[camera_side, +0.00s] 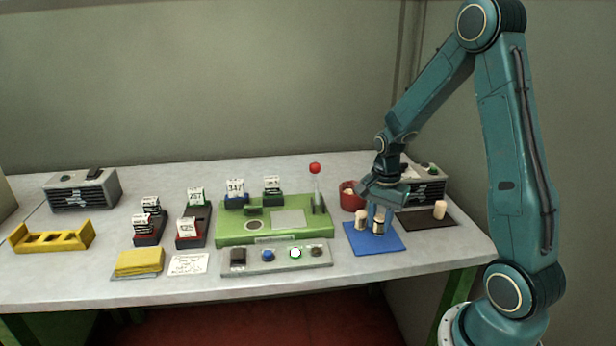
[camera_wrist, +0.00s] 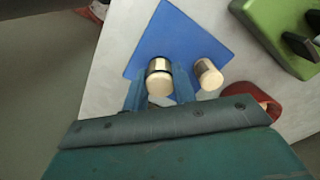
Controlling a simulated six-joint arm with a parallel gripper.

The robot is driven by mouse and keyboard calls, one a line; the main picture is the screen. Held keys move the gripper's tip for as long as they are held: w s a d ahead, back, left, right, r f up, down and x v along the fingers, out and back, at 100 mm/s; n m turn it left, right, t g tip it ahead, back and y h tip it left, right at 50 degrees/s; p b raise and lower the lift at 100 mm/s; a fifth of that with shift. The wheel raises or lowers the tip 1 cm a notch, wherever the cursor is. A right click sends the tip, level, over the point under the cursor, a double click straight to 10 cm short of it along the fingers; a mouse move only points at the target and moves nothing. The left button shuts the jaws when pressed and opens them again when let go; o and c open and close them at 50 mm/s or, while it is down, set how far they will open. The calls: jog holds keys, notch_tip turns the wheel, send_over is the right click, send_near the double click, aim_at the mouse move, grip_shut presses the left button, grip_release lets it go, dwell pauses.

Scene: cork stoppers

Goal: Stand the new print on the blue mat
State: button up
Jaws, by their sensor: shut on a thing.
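My gripper (camera_side: 380,214) is shut on a pale cork stopper with a dark band (camera_side: 378,229), over the blue mat (camera_side: 390,245). The wrist view shows this stopper (camera_wrist: 159,80) upright between the two fingers (camera_wrist: 160,90), its pale end towards the camera. Its foot is at or just above the mat; I cannot tell whether it touches. A second cork stopper (camera_side: 361,221) stands on the mat just left of it in the side view. In the wrist view this second stopper (camera_wrist: 208,75) is on the right, apart from the fingers. I cannot read any print.
A red bowl (camera_side: 347,200) with cork in it stands behind the blue mat. A dark mat (camera_side: 425,221) with a single stopper (camera_side: 440,210) lies to the right. A green press (camera_side: 230,232) with a red-knobbed lever and a grey button panel (camera_side: 275,260) are to the left.

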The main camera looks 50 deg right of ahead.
aim_at(379, 230)
jog(key=shift+f, duration=1.45)
jog(key=shift+f, duration=0.15)
jog(key=o, duration=1)
notch_tip(379, 230, up, 12)
jog(key=shift+f, duration=0.1)
jog(key=shift+r, duration=0.3)
